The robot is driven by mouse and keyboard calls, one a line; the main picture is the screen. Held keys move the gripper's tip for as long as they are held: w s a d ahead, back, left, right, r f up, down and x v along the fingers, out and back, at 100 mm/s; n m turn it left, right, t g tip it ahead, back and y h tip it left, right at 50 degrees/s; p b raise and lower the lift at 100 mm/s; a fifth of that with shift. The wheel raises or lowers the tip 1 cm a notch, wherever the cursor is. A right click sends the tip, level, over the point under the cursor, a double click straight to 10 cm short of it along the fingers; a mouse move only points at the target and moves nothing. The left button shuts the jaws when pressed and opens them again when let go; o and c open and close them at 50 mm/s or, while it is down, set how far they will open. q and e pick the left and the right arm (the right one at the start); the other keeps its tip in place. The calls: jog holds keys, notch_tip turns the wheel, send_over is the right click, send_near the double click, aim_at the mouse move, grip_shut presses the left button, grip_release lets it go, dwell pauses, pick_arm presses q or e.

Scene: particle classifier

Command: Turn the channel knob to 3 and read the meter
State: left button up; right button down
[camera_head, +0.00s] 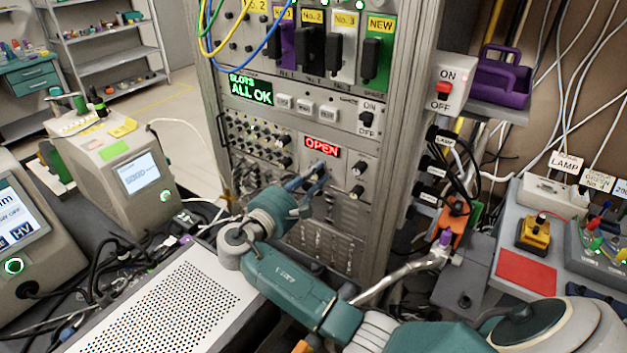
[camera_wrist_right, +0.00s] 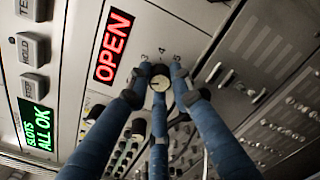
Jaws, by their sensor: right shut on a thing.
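A channel knob (camera_wrist_right: 160,83) with a pale face and dark rim shows in the right wrist view, just beside a red-lit display (camera_wrist_right: 114,46) that reads OPEN. The display also shows in the head view (camera_head: 322,147). My right gripper (camera_wrist_right: 158,74) has its blue fingers closed around the knob, with fingertips on both sides of it and a third finger below. In the head view my right gripper (camera_head: 318,174) is at the rack panel and hides the knob. My left gripper is not in view.
Other black knobs (camera_head: 357,169) sit on the panel close by. A green display (camera_head: 251,90) reads SLOTS ALL OK above. Yellow and blue cables hang at the rack's upper front. A perforated grey box (camera_head: 165,305) lies below left of my right arm.

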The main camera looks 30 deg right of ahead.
jog(key=m+b, duration=0.2)
jog(key=m, duration=0.1)
jog(key=m+b, duration=0.1)
jog(key=shift+f+m, duration=0.25)
jog(key=shift+m, duration=0.15)
jog(key=m+b, duration=0.4)
jog(key=m, duration=0.1)
jog(key=shift+r+b, duration=0.1)
jog(key=shift+b, duration=0.3)
jog(key=c, duration=1.5)
grip_release()
jog(key=shift+s+r, duration=0.1)
jog(key=shift+c, duration=0.2)
jog(key=shift+a, duration=0.3)
jog(key=v, duration=0.7)
